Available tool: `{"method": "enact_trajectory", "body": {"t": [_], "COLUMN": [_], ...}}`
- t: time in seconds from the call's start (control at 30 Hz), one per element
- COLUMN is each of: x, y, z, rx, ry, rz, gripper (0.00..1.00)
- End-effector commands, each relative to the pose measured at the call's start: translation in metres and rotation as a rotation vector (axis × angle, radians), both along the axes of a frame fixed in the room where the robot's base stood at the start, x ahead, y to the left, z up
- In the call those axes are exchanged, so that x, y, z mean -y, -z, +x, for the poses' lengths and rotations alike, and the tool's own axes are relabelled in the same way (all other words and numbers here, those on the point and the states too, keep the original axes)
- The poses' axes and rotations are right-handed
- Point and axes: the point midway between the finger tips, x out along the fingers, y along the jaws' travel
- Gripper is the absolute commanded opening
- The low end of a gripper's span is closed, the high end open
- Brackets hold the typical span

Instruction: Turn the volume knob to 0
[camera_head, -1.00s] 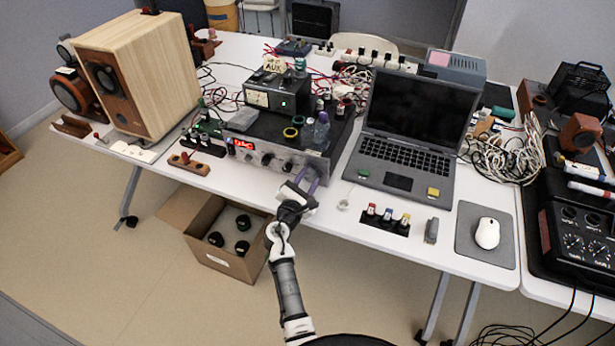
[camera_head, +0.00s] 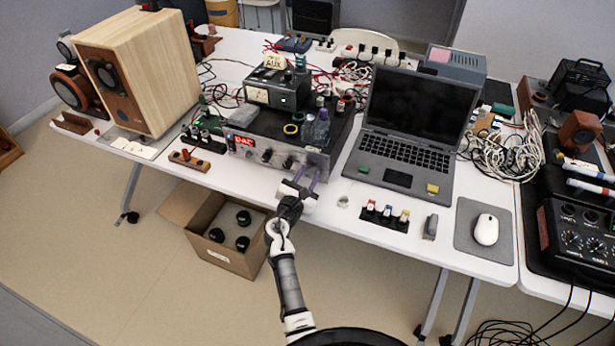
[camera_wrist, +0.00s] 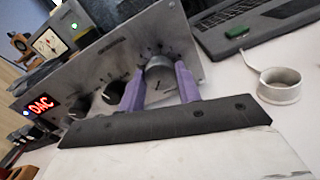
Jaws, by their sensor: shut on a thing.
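The amplifier (camera_head: 262,153) has a silver front panel with a red lit display (camera_wrist: 42,105) reading DAC. In the wrist view a large silver knob (camera_wrist: 159,71) with a dial scale around it sits at the right of the panel; I take it as the volume knob. My gripper (camera_wrist: 160,84) has its two purple fingers on either side of this knob, shut on it. In the head view my gripper (camera_head: 304,178) is at the panel's right end and the knob is hard to make out. The knob's exact setting is not readable.
Two smaller black knobs (camera_wrist: 114,92) sit left of the gripped one. A laptop (camera_head: 412,135) stands right of the amplifier. A small metal ring holder (camera_wrist: 279,86) lies on the table nearby. An open cardboard box (camera_head: 222,254) is on the floor below.

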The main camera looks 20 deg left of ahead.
Motion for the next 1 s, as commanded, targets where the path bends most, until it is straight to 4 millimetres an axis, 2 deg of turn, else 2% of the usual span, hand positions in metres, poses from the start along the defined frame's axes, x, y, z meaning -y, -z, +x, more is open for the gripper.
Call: {"method": "enact_trajectory", "body": {"t": [0.1,0.13,0.27,0.53,0.67,0.77,1.0], "x": [0.0,0.0,0.0,0.0,0.0,-0.001,-0.003], "y": [0.002,0.002,0.001,0.0,0.002,0.003,0.005], "z": [-0.001,-0.001,-0.001,0.0,-0.008,-0.023,-0.079], "rx": [-0.002,-0.002,-0.002,-0.001,-0.001,-0.002,-0.004], "ry": [0.0,0.0,0.0,0.0,0.0,-0.001,-0.002], "rz": [-0.001,-0.001,-0.001,0.0,0.002,0.001,0.001], "gripper": [0.11,0.37,0.54,0.55,0.55,0.55,0.55]}}
